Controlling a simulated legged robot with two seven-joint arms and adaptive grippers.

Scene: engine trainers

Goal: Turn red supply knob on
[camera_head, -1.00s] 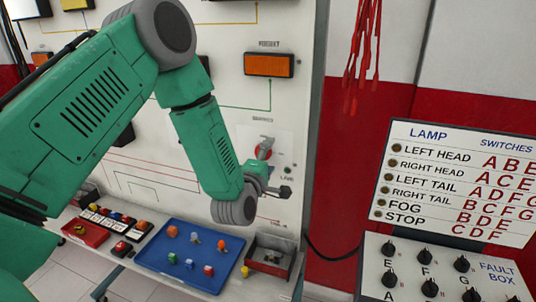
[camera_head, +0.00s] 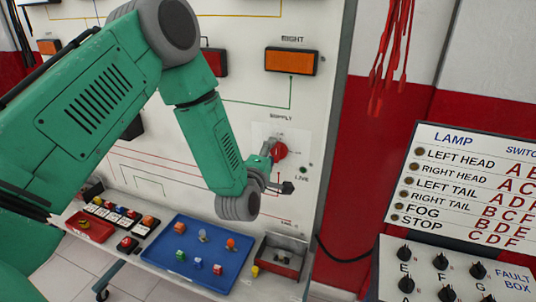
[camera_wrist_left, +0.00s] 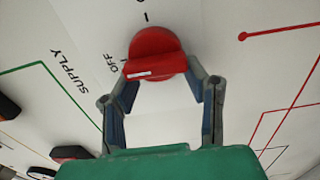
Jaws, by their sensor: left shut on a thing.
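The red supply knob (camera_head: 281,151) is on the white panel, below the SUPPLY label and above the LIVE label. In the left wrist view the knob (camera_wrist_left: 158,50) fills the space between my finger ends. Its white mark points left, near the word OFF. My left gripper (camera_head: 268,153) reaches the knob from the left in the head view. In the wrist view the left gripper (camera_wrist_left: 162,78) is shut on the knob, one finger on each side. My right gripper is not in view.
A blue tray (camera_head: 165,254) with small coloured parts stands on the shelf below. The lamp switches board (camera_head: 460,185) and fault box (camera_head: 440,282) stand at the right. Red leads (camera_head: 390,60) hang from above.

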